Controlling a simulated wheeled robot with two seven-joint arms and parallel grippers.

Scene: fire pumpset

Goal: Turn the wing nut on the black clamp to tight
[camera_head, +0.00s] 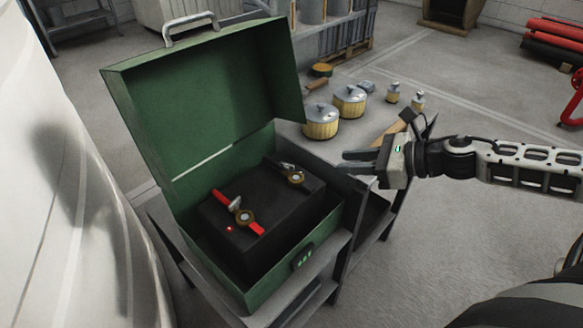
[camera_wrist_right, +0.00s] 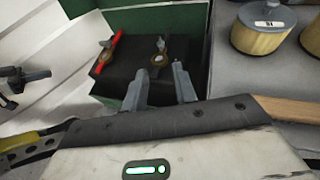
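The black clamp (camera_head: 297,179) lies at the right back of a dark block inside the open green case (camera_head: 222,290). Its small metal wing nut (camera_head: 286,167) shows beside a round brass part. The clamp also shows in the right wrist view (camera_wrist_right: 157,60), beyond the fingertips. My right gripper (camera_head: 343,162) is open and empty, to the right of the case, pointing toward the clamp. Its two fingers stand apart in the right wrist view (camera_wrist_right: 160,78). My left gripper is not in the head view; a dark jaw-like part at the wrist view's left edge is unclear.
A red clamp (camera_head: 222,197) lies on the same block, left of the black one, near a small red light (camera_head: 229,229). The case lid (camera_head: 205,100) stands open at the back. Lidded yellow pots (camera_head: 321,123) stand on the table behind my right gripper.

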